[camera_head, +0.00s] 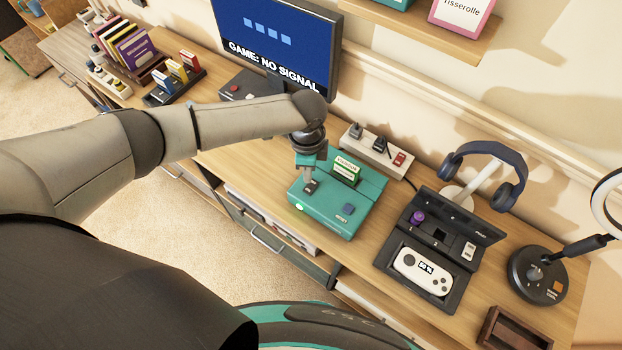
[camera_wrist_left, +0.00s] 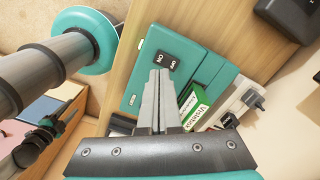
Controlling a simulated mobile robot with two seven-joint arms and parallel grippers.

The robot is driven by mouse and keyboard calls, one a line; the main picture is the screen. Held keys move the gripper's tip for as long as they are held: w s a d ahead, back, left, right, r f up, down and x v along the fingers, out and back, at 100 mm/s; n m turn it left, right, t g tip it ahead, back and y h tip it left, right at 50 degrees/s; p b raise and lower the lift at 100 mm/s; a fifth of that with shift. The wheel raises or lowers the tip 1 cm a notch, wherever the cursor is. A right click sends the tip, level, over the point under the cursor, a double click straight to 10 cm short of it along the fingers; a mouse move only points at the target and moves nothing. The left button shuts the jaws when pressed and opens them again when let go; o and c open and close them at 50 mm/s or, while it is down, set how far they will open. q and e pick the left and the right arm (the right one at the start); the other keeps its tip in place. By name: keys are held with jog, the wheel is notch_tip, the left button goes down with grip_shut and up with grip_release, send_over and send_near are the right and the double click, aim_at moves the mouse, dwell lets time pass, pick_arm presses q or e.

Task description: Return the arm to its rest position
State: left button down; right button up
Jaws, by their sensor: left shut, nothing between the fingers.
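My left arm reaches in from the left across the desk, and my left gripper (camera_head: 309,187) points down over the teal console (camera_head: 338,215). Its fingertips are at the dark power switch (camera_head: 311,186); I cannot tell if they touch it. In the left wrist view my left gripper (camera_wrist_left: 160,75) is shut and empty, with its tips beside the ON/OFF switch (camera_wrist_left: 167,61). A green cartridge (camera_head: 346,168) stands upright in the console's slot, and it also shows in the left wrist view (camera_wrist_left: 196,105). My right gripper is in neither view.
The monitor (camera_head: 275,45) reads "GAME: NO SIGNAL". A power strip (camera_head: 378,149) lies behind the console. A black case with a white handheld (camera_head: 423,270), a headphone stand (camera_head: 488,175) and a lamp base (camera_head: 537,275) stand to the right. A cartridge rack (camera_head: 175,83) stands at the left.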

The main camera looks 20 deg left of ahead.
pick_arm(q)
jog(key=shift+r+p, duration=0.35)
jog(key=shift+r, duration=0.25)
